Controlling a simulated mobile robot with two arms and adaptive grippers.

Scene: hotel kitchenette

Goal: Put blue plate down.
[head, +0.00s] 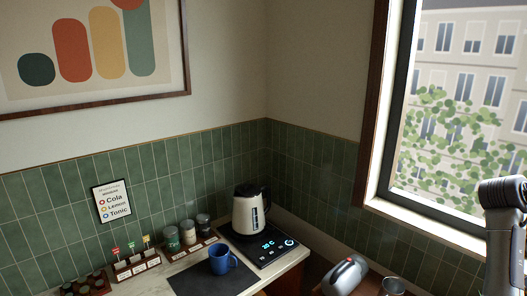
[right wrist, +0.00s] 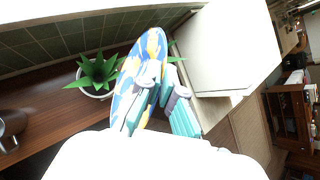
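The blue plate (right wrist: 126,92), with white and yellow patches, shows tilted steeply on edge in the right wrist view. My right gripper (right wrist: 164,84), with teal finger pads, is at the plate's edge and appears shut on it. The fingers hide part of the plate. The plate is above or in front of a brown wooden surface (right wrist: 45,150); I cannot tell the gap. In the head view only a link of my right arm shows at the right edge. The plate and my left gripper are not in the head view.
A potted plant (right wrist: 97,75) stands close left of the plate, and a dark metal vessel (right wrist: 12,122) is farther left. A white box-like surface (right wrist: 222,45) is at right. The head view shows a kettle (head: 250,209), a blue mug (head: 221,261) and several jars on a counter.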

